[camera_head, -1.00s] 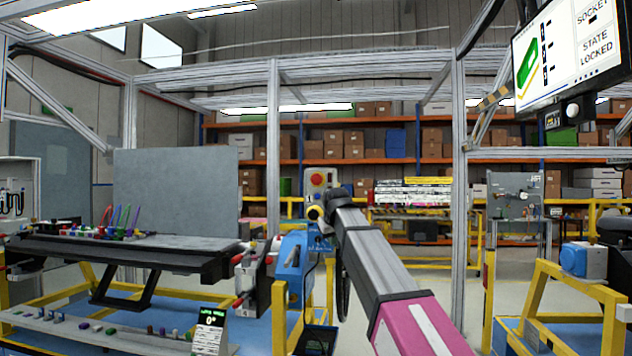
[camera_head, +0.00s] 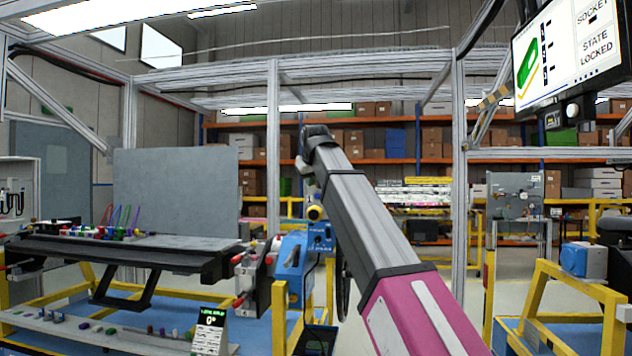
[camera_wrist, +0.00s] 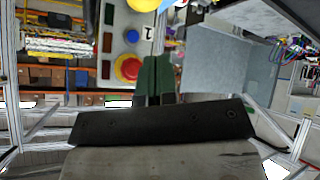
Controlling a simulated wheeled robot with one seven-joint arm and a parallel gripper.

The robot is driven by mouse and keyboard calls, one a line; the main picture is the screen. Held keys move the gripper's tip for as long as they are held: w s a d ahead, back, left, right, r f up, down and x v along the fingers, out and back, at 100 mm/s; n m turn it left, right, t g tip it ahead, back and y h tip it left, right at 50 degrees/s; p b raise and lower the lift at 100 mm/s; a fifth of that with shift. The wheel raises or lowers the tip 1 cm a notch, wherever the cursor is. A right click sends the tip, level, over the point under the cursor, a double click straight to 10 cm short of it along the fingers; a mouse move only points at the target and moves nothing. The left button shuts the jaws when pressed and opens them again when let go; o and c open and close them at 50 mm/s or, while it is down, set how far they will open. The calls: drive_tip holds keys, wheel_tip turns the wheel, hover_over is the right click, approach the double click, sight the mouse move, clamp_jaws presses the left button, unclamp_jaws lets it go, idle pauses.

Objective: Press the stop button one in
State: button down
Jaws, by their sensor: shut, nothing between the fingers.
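The red stop button (camera_wrist: 128,68) sits on a yellow ring on a pale control box (camera_wrist: 118,20), seen in the wrist view. My gripper (camera_wrist: 156,62) shows there as dark green fingers, shut and empty, with the tips just right of the red button in the picture. I cannot tell whether they touch the box or the button. In the head view my arm's end (camera_head: 318,135) stands in front of the box and hides the red button.
The box also carries a blue button (camera_wrist: 132,37) and dark rectangular parts. A grey panel (camera_head: 175,195) stands to the left.

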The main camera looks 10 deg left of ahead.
drive_tip(key=shift+w, duration=0.1)
drive_tip(key=shift+w+d, duration=0.15)
drive_tip(key=shift+w, duration=4.2)
drive_tip(key=shift+w, duration=0.4)
drive_tip(key=shift+w, duration=0.4)
drive_tip(key=shift+s, duration=0.85)
